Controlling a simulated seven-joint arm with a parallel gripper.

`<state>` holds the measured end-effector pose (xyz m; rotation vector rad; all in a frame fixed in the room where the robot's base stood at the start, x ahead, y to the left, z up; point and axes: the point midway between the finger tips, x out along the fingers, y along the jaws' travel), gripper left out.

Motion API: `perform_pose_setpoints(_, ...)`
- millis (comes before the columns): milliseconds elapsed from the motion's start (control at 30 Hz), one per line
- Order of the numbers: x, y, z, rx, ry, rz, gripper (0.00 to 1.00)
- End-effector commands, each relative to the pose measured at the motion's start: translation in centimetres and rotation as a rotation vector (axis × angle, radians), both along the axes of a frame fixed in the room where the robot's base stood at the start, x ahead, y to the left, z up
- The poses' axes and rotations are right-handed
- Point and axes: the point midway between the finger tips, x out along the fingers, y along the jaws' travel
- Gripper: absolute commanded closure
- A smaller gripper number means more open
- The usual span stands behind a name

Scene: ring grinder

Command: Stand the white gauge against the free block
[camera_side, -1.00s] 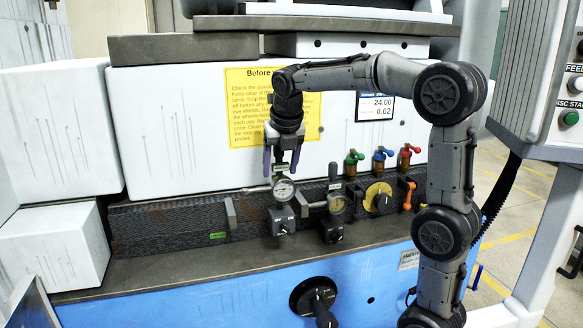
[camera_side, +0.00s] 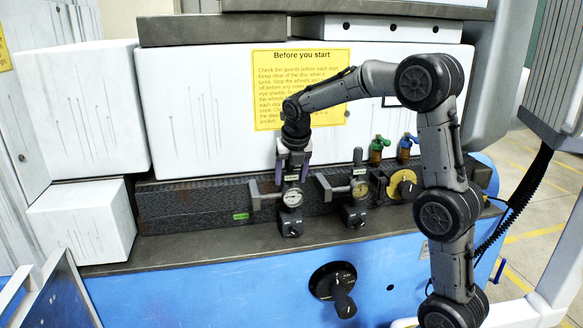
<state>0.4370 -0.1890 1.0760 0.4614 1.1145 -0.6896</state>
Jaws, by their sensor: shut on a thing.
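The white gauge (camera_side: 291,199) has a white round dial on a dark block-shaped base (camera_side: 290,223). My gripper (camera_side: 292,167) points down and is shut on its upper part, above the dial. The gauge is upright in front of the dark ribbed bar, its base at the ledge; I cannot tell whether it bears on it. Its stem points left to a grey upright block (camera_side: 254,195), apparently the free block. The stem tip looks at or very near this block. A second gauge with a yellowish dial (camera_side: 360,190) stands right, its stem towards another grey block (camera_side: 324,188).
The dark ledge (camera_side: 180,252) is clear to the left. A green label (camera_side: 241,216) is on the ribbed bar. A yellow dial (camera_side: 403,184) and valves with green (camera_side: 380,143) and blue handles are at right. A black crank (camera_side: 334,284) juts out below.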

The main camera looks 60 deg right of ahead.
Motion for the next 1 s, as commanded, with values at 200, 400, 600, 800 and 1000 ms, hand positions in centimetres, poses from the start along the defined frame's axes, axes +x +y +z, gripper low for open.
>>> perform_pose_setpoints(200,0.18,-0.07,0.40,-0.006,-0.013,0.001,1.00)
perform_pose_setpoints(400,0.16,-0.06,0.13,-0.005,-0.012,0.001,1.00)
perform_pose_setpoints(600,-0.01,0.00,-0.38,0.000,0.000,0.000,0.03)
perform_pose_setpoints(800,0.00,0.00,-0.38,0.000,0.000,0.000,0.03)
perform_pose_setpoints(1000,-0.06,0.09,0.31,-0.001,-0.002,0.000,0.03)
